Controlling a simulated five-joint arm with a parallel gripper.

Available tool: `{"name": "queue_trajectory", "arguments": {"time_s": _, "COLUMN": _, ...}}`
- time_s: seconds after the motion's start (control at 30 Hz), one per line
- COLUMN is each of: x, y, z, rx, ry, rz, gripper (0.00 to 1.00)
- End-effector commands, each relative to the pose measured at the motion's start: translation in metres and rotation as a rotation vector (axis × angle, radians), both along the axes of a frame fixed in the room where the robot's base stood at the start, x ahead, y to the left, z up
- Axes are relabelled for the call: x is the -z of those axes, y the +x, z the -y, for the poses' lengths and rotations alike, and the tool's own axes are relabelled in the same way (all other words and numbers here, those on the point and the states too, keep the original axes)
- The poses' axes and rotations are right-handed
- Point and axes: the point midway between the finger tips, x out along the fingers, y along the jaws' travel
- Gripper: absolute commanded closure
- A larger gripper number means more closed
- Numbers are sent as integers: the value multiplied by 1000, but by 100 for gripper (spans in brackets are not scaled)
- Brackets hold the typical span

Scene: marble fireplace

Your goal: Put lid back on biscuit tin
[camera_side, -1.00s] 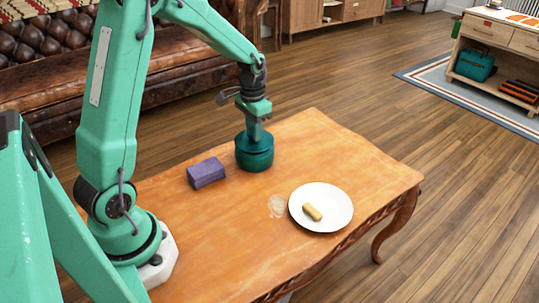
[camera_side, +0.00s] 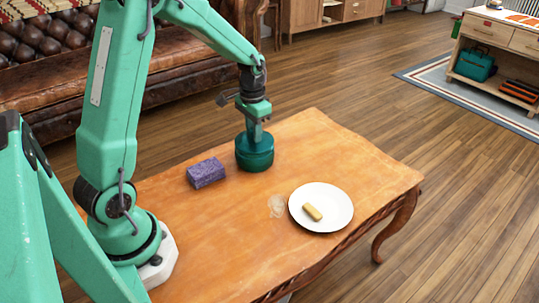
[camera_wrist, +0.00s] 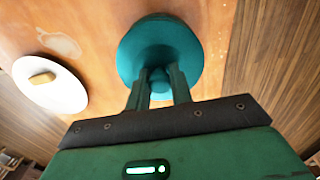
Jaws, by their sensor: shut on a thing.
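The teal biscuit tin (camera_side: 255,158) stands upright on the wooden table near its far edge. Its teal lid (camera_wrist: 160,42) fills the top of the wrist view, and in the side view it appears on the tin, level with no clear gap. My gripper (camera_side: 256,134) points down from above the tin. In the wrist view my gripper (camera_wrist: 158,80) has its two fingers shut on the lid's knob. The fingers hide part of the knob, and the lid hides the tin's inside.
A purple sponge-like block (camera_side: 206,173) lies left of the tin. A white plate (camera_side: 334,221) with a biscuit (camera_side: 313,212) on it is to the right. A pale smear (camera_side: 277,206) marks the wooden table (camera_side: 230,235). The table's front is mostly clear.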

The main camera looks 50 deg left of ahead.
Motion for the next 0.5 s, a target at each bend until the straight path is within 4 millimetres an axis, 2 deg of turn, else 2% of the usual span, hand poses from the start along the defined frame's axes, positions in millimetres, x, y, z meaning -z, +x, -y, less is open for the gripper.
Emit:
{"name": "queue_trajectory", "arguments": {"time_s": 0.27, "x": 0, "y": 0, "z": 0, "rx": 0, "ry": 0, "rz": 0, "gripper": 100}}
{"name": "queue_trajectory", "arguments": {"time_s": 0.3, "x": 0, "y": 0, "z": 0, "rx": 0, "ry": 0, "rz": 0, "gripper": 76}}
{"name": "queue_trajectory", "arguments": {"time_s": 0.4, "x": 0, "y": 0, "z": 0, "rx": 0, "ry": 0, "rz": 0, "gripper": 57}}
{"name": "queue_trajectory", "arguments": {"time_s": 0.43, "x": 0, "y": 0, "z": 0, "rx": 0, "ry": 0, "rz": 0, "gripper": 53}}
{"name": "queue_trajectory", "arguments": {"time_s": 0.5, "x": 0, "y": 0, "z": 0, "rx": 0, "ry": 0, "rz": 0, "gripper": 53}}
